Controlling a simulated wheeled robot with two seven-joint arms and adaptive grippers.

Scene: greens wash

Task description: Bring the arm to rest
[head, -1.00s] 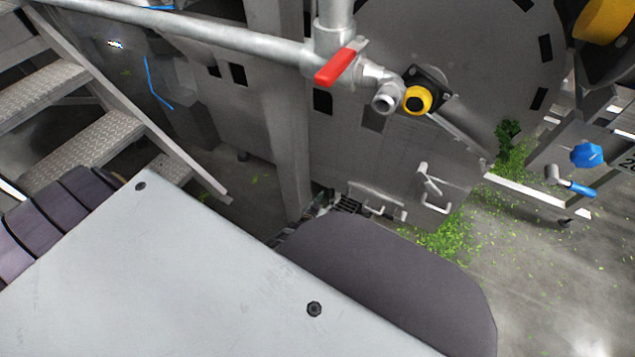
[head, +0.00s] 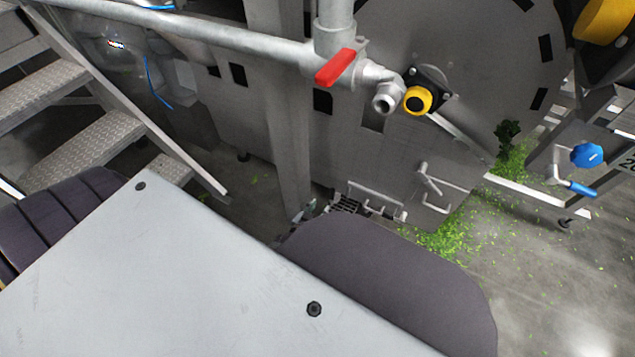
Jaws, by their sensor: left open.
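A small sliver of my left gripper (head: 309,209) shows past the edge of my dark rounded body cover, in the middle of the head view. It is open, with nothing seen in it. Most of the gripper and its arm are hidden behind my own body. It appears low, in front of the grey machine (head: 375,165), and I cannot tell how close. My right gripper is not in view.
Metal steps (head: 80,150) stand at the left. A pipe (head: 210,35) with a red-handled valve (head: 336,67) crosses the top. A yellow-capped fitting (head: 417,100) and a blue knob (head: 587,155) are to the right. Green leaf scraps (head: 445,238) litter the floor.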

